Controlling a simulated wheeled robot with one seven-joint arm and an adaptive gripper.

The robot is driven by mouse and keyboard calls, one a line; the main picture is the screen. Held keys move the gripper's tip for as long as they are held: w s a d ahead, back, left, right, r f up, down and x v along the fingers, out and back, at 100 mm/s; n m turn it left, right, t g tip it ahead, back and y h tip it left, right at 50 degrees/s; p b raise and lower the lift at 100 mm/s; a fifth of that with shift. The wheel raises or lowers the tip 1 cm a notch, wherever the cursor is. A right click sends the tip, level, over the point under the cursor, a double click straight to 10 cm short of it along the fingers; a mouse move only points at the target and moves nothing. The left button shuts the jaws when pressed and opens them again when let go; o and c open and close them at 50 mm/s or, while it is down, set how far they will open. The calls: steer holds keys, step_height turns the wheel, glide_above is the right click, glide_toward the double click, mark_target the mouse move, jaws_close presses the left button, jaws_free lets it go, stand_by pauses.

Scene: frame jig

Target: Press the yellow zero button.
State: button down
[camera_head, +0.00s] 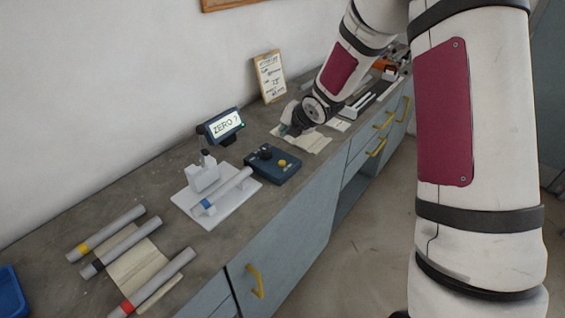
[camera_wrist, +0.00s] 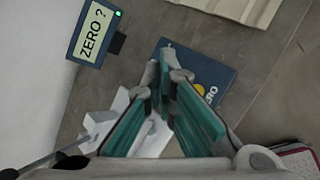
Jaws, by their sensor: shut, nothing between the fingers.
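The yellow zero button (camera_head: 282,163) sits on top of a dark blue box (camera_head: 290,175) on the bench. In the wrist view the button (camera_wrist: 200,89) shows beside the fingers, partly covered, with the blue box (camera_wrist: 212,68) behind them. My gripper (camera_head: 286,129) is shut and empty, beyond the box in the head view and apart from it. In the wrist view my gripper (camera_wrist: 166,75) points toward the box; its exact height above it is hard to tell. A small display (camera_head: 223,127) reads "ZERO ?"; it also shows in the wrist view (camera_wrist: 95,34).
A white jig (camera_head: 235,208) holding a grey tube with a blue band stands left of the box. Several banded tubes (camera_head: 120,248) lie farther left, by a blue bin (camera_head: 10,290). A note board (camera_head: 270,77) leans on the wall. Papers (camera_head: 308,145) lie right of the box.

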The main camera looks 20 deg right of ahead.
mark_target(285, 161)
steer(key=shift+f+b, duration=1.9)
steer(key=shift+f, duration=2.4)
steer(key=shift+f, duration=0.1)
steer(key=shift+f, duration=0.3)
steer(key=shift+f+b, duration=0.45)
steer(key=shift+b, duration=0.05)
steer(key=shift+r, duration=0.1)
steer(key=shift+r+p, duration=0.4)
steer(key=shift+r, duration=0.4)
steer(key=shift+r+p, duration=1.2)
steer(key=shift+r, duration=1.3)
